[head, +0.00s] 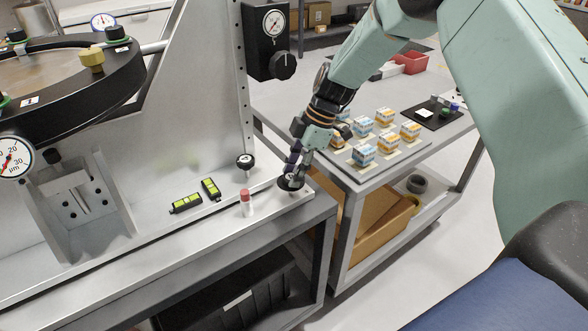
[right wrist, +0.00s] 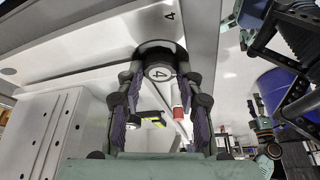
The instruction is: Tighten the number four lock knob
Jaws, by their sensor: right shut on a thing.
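The number four lock knob (head: 286,186) is a black knob at the right end of the metal fixture ledge. In the right wrist view the knob (right wrist: 160,72) shows a pale round face marked 4, with another 4 on the pale surface beyond it. My right gripper (head: 294,176) comes down on it from above. Its fingers are shut on the knob, one on either side, in the right wrist view (right wrist: 161,100). The fingers partly cover the knob in the head view. I cannot make out my left gripper.
A gauge post (head: 268,40) rises behind. A cart with small boxes (head: 364,155) stands to the right.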

